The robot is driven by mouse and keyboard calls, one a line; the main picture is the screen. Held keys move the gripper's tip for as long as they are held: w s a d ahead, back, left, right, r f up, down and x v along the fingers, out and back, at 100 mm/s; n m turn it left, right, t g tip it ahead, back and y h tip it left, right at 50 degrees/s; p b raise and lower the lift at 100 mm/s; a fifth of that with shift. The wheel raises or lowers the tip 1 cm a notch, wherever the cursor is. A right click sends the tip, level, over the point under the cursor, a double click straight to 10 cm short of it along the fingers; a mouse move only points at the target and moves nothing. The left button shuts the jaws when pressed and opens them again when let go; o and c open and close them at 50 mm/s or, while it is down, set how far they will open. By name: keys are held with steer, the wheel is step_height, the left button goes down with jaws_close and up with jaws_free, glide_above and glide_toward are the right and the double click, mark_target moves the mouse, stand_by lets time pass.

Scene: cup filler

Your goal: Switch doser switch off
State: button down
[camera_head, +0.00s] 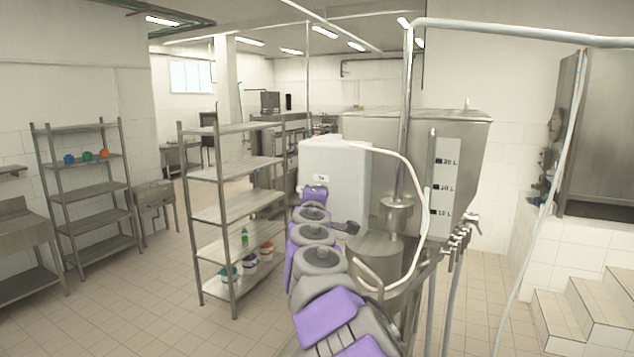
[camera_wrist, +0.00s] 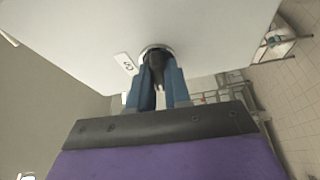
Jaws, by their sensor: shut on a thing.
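The doser is a white box (camera_head: 335,165) beside the steel tank, with a small label (camera_head: 321,178) on its front. In the wrist view its white face (camera_wrist: 95,35) fills the upper part, with a label plate (camera_wrist: 125,64) left of the switch. The doser switch is a dark knob (camera_wrist: 155,60) on a round pale base. My gripper (camera_wrist: 158,78) has its blue fingers closed on either side of the knob. In the head view my arm reaches to the box's lower front, and the fingers and switch cannot be made out.
A steel tank (camera_head: 430,135) with a level scale stands right of the doser. A shelf rack (camera_head: 235,207) with small containers stands close to the left of my arm. A white hose (camera_head: 415,185) curves down beside the arm. Open tiled floor (camera_head: 130,300) lies at left.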

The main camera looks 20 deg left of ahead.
steer(key=shift+a+r+n+p, duration=0.1)
steer(key=shift+n+p, duration=0.4)
steer(key=shift+p, duration=0.35)
steer(key=c, duration=1.5)
jaws_free()
steer(key=o, duration=0.3)
steer(key=shift+a+f, duration=0.2)
steer(key=shift+a, duration=0.2)
steer(key=shift+o, duration=0.2)
steer(key=shift+d, duration=0.1)
